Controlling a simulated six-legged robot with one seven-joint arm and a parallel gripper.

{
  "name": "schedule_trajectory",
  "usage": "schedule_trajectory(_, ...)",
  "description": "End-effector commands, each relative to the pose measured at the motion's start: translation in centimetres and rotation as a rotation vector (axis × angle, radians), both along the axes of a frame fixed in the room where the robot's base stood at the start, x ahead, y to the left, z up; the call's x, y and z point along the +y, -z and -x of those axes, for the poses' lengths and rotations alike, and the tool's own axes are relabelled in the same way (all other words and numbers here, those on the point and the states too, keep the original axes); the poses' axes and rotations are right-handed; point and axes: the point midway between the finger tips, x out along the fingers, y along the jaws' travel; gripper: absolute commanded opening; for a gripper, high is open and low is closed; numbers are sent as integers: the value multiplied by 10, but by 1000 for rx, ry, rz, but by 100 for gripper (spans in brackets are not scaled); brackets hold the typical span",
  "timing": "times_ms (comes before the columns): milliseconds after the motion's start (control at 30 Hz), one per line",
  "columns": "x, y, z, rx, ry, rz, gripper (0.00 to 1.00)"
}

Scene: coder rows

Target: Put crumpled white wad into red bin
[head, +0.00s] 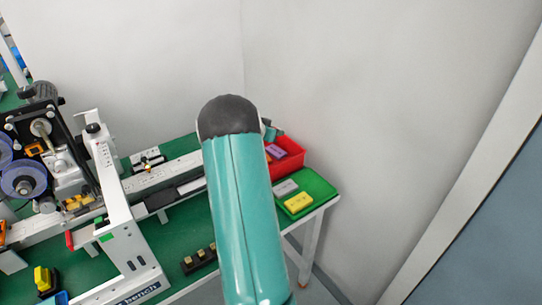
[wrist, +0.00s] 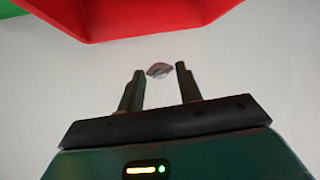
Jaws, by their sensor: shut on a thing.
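The crumpled white wad (wrist: 159,70) shows in the wrist view as a small greyish-white, creased piece between the tips of my gripper (wrist: 159,72). My gripper is shut on it, with a finger on either side. The red bin (wrist: 150,20) fills the top of the wrist view, close to the fingertips. In the head view the red bin (head: 292,161) stands at the far right end of the bench with a purple block inside. My arm covers the bin's left part there and hides most of my gripper and the wad.
A green tray (head: 322,190) with a grey block (head: 286,188) and a yellow block (head: 298,204) sits in front of the bin. A machine (head: 45,150) with rollers and a white frame takes up the left. Bare walls close off the back and right.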

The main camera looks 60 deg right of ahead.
Motion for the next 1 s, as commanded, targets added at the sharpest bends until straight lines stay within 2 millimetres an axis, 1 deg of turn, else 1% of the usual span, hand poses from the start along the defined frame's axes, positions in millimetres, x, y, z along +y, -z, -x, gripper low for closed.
schedule_trajectory(133,2,2,2,-1,0,0,14)
schedule_trajectory(233,2,9,4,2,-1,0,14)
schedule_trajectory(533,3,44,6,2,-1,-1,14)
schedule_trajectory(700,3,56,5,0,-1,0,14)
schedule_trajectory(800,3,59,4,0,-1,0,14)
schedule_trajectory(1000,2,60,3,0,-1,1,14)
